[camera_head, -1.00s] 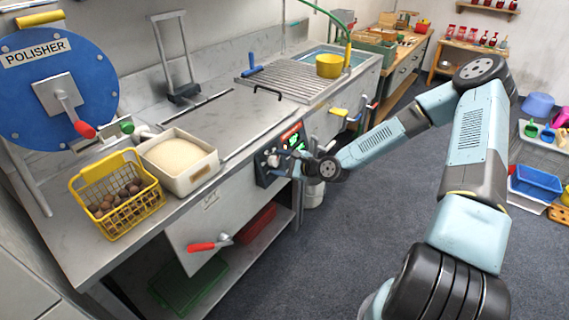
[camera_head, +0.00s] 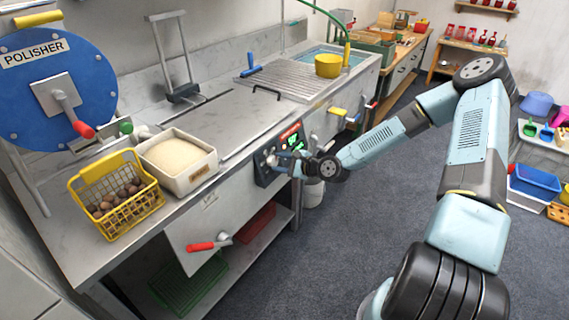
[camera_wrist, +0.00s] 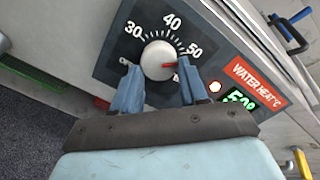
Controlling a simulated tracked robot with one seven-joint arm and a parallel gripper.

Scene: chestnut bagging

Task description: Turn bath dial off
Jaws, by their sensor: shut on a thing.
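In the head view, my gripper (camera_head: 290,166) reaches the panel from the right.
A red-handled lever (camera_head: 203,246) sticks out of the counter front left of the panel. A yellow basket of chestnuts (camera_head: 112,200) and a white bin (camera_head: 190,180) stand on the counter. The floor (camera_head: 350,245) in front is clear.

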